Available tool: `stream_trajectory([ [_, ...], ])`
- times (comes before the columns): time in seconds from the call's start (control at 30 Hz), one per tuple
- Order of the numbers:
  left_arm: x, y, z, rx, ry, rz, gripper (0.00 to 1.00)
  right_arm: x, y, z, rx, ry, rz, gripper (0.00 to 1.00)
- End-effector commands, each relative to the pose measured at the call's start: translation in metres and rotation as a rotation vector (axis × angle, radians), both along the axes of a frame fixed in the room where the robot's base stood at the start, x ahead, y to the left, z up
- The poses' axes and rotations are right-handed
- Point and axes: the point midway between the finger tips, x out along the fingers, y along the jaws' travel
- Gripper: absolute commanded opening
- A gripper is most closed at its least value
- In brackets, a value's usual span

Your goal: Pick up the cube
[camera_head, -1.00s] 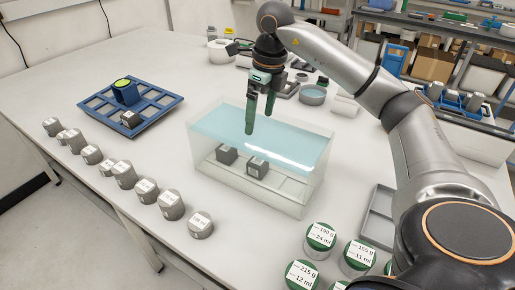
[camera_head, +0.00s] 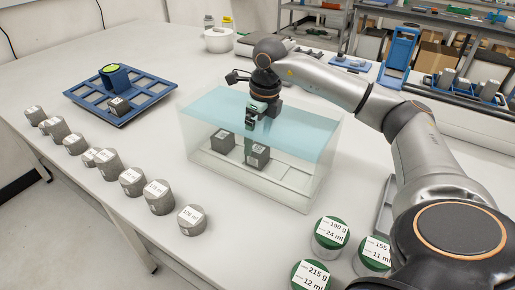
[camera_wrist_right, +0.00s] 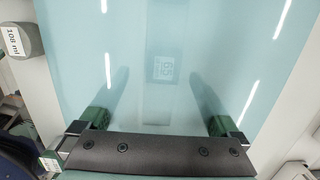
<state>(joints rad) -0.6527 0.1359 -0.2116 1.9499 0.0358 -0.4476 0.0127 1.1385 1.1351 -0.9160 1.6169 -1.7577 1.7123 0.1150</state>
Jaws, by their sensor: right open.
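A clear tank (camera_head: 300,185) of bluish liquid stands on the table. Two dark grey cubes with white labels lie on its bottom: a left cube (camera_head: 222,141) and a right cube (camera_head: 257,157). My right gripper (camera_head: 249,128) points down with its fingers dipping into the liquid near the right cube. In the right wrist view the two fingers are spread wide, with a faint labelled cube (camera_wrist_right: 163,69) between and beyond them; the liquid blurs it, and contact cannot be seen. A third cube (camera_head: 119,106) sits on a blue rack (camera_head: 152,97). My left gripper is out of view.
Several grey labelled cylinders (camera_head: 131,181) line the table's left edge. Green-topped jars (camera_head: 331,234) stand at the front right. A white bowl (camera_head: 218,40) stands behind.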

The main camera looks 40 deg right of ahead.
Motion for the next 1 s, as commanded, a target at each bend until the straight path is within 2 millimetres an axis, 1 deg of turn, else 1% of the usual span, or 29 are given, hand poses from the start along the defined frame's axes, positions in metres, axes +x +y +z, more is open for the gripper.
stream_trajectory([
  [0.3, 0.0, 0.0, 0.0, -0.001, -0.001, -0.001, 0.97, 0.005, -0.004, -0.044, 0.0, 0.004, -0.001, 0.97],
  [0.43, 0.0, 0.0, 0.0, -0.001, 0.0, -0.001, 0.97, 0.006, -0.004, -0.051, 0.0, 0.002, -0.001, 0.97],
  [0.63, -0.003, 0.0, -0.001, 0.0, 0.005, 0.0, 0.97, 0.006, -0.004, -0.051, 0.0, 0.001, 0.0, 0.97],
  [0.67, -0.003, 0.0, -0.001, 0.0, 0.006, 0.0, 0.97, 0.006, -0.004, -0.051, 0.0, 0.001, 0.0, 0.95],
  [1.0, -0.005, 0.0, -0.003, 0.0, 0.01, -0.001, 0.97, 0.006, -0.003, -0.051, 0.001, 0.001, 0.0, 0.57],
])
